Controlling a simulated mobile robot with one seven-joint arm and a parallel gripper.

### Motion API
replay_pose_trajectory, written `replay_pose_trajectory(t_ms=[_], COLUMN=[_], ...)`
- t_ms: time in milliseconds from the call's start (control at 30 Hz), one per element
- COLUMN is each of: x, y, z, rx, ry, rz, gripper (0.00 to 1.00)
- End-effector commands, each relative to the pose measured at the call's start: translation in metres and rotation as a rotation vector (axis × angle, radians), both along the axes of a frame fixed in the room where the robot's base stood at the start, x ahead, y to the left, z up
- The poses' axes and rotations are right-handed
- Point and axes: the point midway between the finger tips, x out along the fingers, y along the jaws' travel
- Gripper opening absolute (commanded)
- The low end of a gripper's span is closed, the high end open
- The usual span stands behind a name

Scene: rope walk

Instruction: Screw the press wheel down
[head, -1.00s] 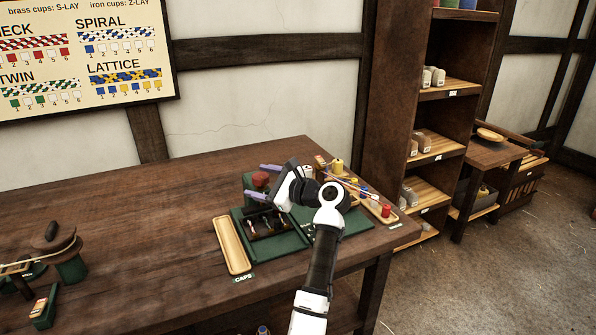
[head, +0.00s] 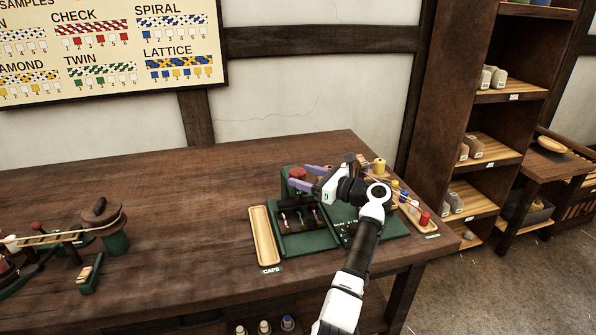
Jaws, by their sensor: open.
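The press is a green frame (head: 286,186) at the back of a green bench unit on the table. A red round part on top, which looks like the press wheel (head: 297,173), shows near my fingertips. My gripper (head: 299,178) has two purple fingers spread apart, pointing left towards the red wheel. The fingers are on either side of it in the picture; I cannot tell whether they touch it. My gripper and wrist hide part of the press and the unit behind them.
A wooden caps tray (head: 264,238) lies left of the green unit. Small coloured spools (head: 379,165) and a tray with a red piece (head: 424,218) are at the right. A rope device (head: 100,215) stands at the far left. The table between is clear.

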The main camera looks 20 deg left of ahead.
Motion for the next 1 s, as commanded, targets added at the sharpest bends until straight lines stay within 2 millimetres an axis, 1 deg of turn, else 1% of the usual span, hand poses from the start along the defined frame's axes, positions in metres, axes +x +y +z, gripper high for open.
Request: replay_pose_trajectory(t_ms=[33,100,200,533,567,867,900,1000], x=[0.001,0.003,0.004,0.005,0.005,0.005,0.005,0.005], y=[0.008,0.016,0.023,0.026,0.026,0.026,0.026,0.026], z=[0.002,0.001,0.000,0.000,0.000,0.000,0.000,0.000], rx=[0.000,0.000,0.000,0.000,0.000,0.000,0.000,0.000], ry=[0.001,-0.001,0.000,-0.001,-0.001,-0.001,-0.001,-0.001], rz=[0.001,0.001,0.001,-0.001,-0.001,-0.001,-0.001,-0.004], gripper=[0.66,0.66,0.66,0.66,0.64,0.25,0.22,0.22])
